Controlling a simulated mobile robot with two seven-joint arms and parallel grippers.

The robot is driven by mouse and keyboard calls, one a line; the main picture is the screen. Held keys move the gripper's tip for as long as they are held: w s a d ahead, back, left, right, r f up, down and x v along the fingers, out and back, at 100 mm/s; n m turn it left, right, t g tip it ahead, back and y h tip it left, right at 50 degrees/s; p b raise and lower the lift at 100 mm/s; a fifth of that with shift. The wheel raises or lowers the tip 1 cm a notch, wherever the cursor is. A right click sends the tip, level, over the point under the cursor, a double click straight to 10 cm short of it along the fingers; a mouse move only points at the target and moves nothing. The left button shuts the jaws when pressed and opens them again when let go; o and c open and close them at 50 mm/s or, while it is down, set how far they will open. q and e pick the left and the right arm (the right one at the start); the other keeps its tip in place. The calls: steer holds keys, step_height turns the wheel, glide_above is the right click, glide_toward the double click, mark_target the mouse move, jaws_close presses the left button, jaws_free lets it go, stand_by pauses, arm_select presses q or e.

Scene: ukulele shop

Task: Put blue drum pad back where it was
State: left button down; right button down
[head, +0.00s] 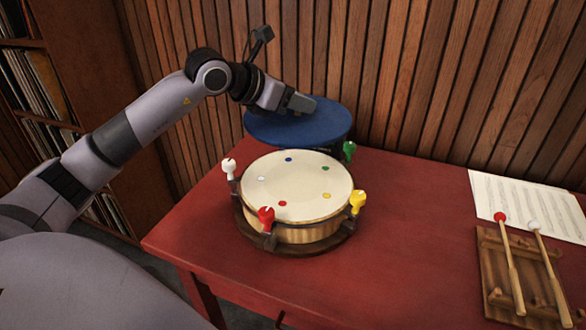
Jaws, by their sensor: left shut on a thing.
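My right gripper is not in view.
White, red, yellow and green pegs (357,201) stand up around the drum. On the right of the red table (410,260), a wooden rack (510,285) holds two mallets beside sheet music (525,200). Shelves (40,80) stand at left. The table between drum and rack is clear.

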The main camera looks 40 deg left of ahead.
arm_select(q)
step_height(320, 180, down, 15)
steer(key=shift+f, duration=0.2)
stand_by(0.3)
steer(key=shift+f, duration=0.2)
steer(key=c, duration=0.8)
jaws_free()
